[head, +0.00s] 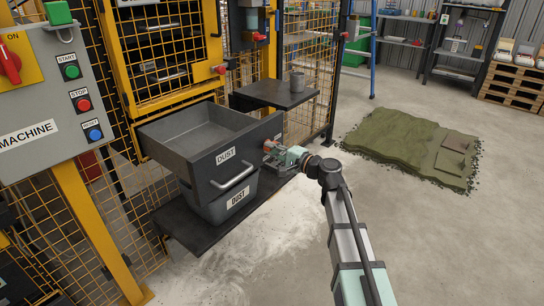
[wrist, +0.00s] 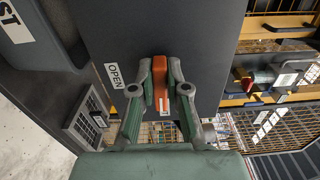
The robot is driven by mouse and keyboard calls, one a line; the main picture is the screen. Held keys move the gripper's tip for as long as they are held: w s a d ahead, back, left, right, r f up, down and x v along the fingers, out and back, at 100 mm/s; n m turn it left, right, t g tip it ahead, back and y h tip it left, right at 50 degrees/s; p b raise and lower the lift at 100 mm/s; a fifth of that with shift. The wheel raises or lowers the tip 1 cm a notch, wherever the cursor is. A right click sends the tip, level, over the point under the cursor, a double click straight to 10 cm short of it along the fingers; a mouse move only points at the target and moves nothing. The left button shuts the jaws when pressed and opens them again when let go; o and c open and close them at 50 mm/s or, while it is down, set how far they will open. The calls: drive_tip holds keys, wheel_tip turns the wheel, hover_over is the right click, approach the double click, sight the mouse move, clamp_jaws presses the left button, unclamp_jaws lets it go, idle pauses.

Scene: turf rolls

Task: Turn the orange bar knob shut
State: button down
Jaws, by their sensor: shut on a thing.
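The orange bar knob (wrist: 160,84) sits on a dark grey panel (wrist: 205,35) in the wrist view. An OPEN label (wrist: 115,75) is to the left of the knob. My gripper (wrist: 160,75) is shut on the knob, with one finger on each side of the bar. The bar lies nearly along the fingers' direction. In the head view my gripper (head: 273,150) meets the right end of the drawer front, where a bit of the orange knob (head: 267,147) shows. The knob's far side and any shut mark are hidden.
The DUST drawer (head: 226,157) is pulled out and looks empty, above a DUST bin (head: 239,199) on a dark shelf. A control box (head: 45,95) is at left. Olive turf (head: 395,142) lies on the open floor.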

drive_tip(key=shift+n+b, duration=0.35)
drive_tip(key=shift+n, duration=0.05)
drive_tip(key=c, duration=1.2)
unclamp_jaws()
drive_tip(key=shift+o, duration=0.2)
drive_tip(key=v, duration=1.2)
